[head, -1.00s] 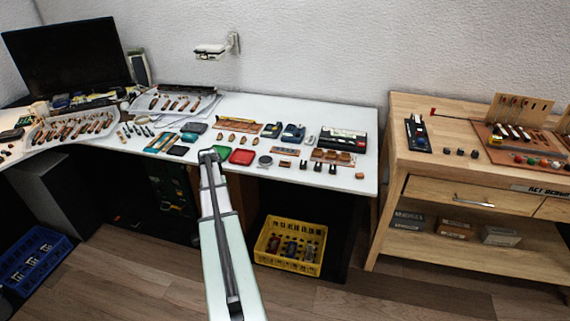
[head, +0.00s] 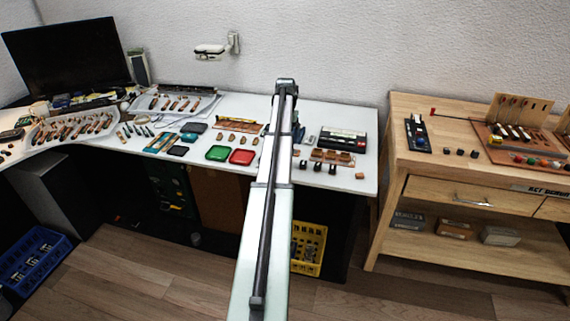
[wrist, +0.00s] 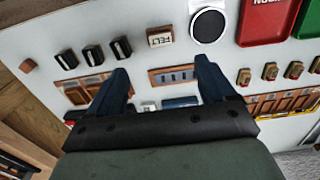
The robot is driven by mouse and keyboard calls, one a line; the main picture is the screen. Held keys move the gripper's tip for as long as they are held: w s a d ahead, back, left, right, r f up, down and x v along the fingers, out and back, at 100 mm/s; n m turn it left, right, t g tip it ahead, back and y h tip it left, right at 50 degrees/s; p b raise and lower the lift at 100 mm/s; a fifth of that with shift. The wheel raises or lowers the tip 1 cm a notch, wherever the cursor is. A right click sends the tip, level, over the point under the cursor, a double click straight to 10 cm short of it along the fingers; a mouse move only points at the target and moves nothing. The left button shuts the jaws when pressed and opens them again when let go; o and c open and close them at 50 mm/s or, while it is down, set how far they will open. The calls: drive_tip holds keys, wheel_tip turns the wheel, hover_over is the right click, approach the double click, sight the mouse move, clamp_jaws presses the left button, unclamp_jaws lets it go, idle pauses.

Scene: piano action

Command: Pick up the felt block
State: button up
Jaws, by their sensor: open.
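The felt block (wrist: 160,37) is a small brown block with a white label reading FELT, upside down in the wrist view. It lies on the white table, ahead of my gripper (wrist: 163,72) and roughly centred between the lines of its two dark fingers. The fingers are spread apart with nothing held between them. In the head view my arm covers the place where the block lies, and my fingertips cannot be made out there.
Beside the block are a round tin (wrist: 208,25) and several black blocks (wrist: 93,54). A slotted brown strip (wrist: 173,75) lies nearer my fingers. The red tray (head: 241,157) and green tray (head: 217,153) are left of my arm. A wooden bench (head: 400,150) stands right.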

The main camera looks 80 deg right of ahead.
wheel_tip(320, 180, down, 12)
drive_tip(key=shift+a+f, duration=0.1)
idle(0.6)
drive_tip(key=c, duration=1.2)
drive_tip(key=shift+r, duration=5.1)
drive_tip(key=o, duration=0.6)
drive_tip(key=shift+c, duration=0.2)
drive_tip(key=shift+w, duration=0.15)
drive_tip(key=c, duration=0.4)
